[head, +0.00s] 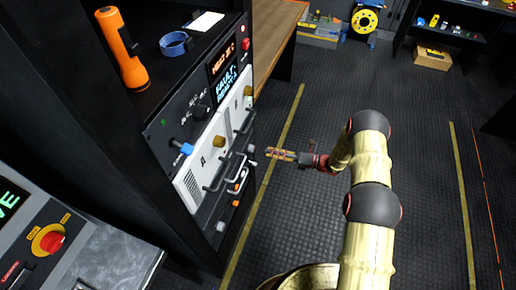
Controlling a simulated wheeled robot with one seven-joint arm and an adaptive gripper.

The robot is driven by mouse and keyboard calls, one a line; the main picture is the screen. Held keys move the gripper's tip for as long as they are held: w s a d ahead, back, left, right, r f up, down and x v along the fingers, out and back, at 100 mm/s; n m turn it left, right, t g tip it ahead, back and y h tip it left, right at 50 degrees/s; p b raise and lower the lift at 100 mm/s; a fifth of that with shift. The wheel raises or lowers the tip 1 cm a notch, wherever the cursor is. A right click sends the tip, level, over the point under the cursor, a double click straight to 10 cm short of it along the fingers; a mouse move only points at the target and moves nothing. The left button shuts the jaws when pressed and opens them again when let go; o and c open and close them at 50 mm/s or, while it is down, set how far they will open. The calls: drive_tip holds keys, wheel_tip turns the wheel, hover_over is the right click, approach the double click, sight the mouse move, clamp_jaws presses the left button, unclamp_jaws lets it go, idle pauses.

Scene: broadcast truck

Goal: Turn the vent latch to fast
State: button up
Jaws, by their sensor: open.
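A rack of equipment panels (190,190) stands left of centre. Its face carries a blue-tipped lever (184,149), a black rotary knob (200,111) with small lettering around it, brass-coloured knobs (219,142) and grey handles. The lettering is too small to read, so I cannot tell which of these is the vent latch or where it points. My gripper (269,153) is open and empty, reaching left toward the rack. In the picture its tips are just right of the handles, apparently apart from the panel.
An orange flashlight (122,50) and a blue strap roll (174,43) lie on the rack's top shelf. A console with a red button (50,240) is at lower left. A wooden bench (275,25) stands beyond the rack. The dark floor to the right is clear.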

sight(254, 149)
drive_tip(key=b+x, duration=0.1)
drive_tip(key=x, duration=0.6)
drive_tip(key=shift+s+a+f, duration=0.1)
drive_tip(key=shift+a, duration=0.05)
drive_tip(key=shift+c, duration=0.5)
drive_tip(key=c, duration=1.1)
